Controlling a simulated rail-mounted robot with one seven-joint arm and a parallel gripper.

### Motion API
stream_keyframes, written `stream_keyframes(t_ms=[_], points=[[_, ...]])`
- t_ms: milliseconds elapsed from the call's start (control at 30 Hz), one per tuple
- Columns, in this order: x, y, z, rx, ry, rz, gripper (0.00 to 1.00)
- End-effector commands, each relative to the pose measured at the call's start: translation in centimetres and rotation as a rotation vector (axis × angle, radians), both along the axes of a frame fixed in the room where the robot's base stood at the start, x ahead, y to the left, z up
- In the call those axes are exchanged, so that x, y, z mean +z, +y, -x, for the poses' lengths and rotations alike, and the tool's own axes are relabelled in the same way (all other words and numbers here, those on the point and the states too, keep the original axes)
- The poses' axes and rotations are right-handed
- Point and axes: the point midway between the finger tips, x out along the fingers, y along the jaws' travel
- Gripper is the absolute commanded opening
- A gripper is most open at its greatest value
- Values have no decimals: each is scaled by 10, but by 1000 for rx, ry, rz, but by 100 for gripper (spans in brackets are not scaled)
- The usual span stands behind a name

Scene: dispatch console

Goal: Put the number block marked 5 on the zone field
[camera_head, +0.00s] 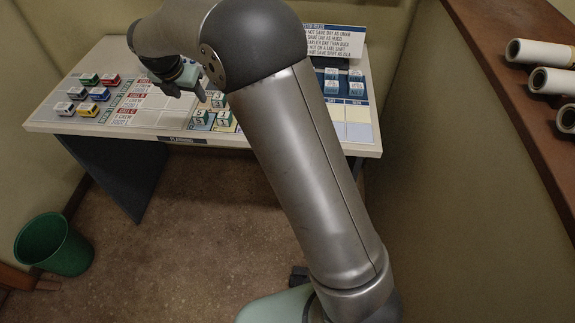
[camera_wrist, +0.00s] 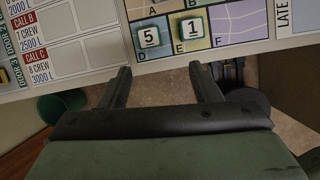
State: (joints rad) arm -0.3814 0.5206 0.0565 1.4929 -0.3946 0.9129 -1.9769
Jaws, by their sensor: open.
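The number block marked 5 (camera_wrist: 149,37) is white and green and sits on the lettered map grid (camera_wrist: 236,24), by the letter D. In the head view it appears to be the front left green block (camera_head: 200,117). A block marked 1 (camera_wrist: 192,27) stands just to its right, by E. My gripper (camera_wrist: 160,74) is open and empty, its fingers apart and short of the blocks in the wrist view. In the head view my gripper (camera_head: 184,88) hangs over the desk. I cannot read which printed field is the zone field; blank cells (camera_wrist: 69,23) show beside the call rows.
Toy vehicles (camera_head: 88,93) stand on the desk's left. A green bin (camera_head: 55,244) is on the floor. Rolled papers (camera_head: 540,54) lie on a right-hand shelf. My arm hides the desk's middle.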

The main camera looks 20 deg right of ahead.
Motion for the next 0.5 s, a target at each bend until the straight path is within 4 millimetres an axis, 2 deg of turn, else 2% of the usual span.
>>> stream_keyframes(t_ms=[67,167,200,267,300,400,500], points=[[14,-30,23,-192,-5,-63,57],[28,-78,74,-576,-13,-183,57],[32,-97,99,-758,-16,-235,57],[34,-123,140,-1038,-23,-310,57],[33,-138,168,-1224,-28,-354,57],[26,-168,236,-1671,-45,-447,57],[14,-184,294,-2050,-61,-508,57]])
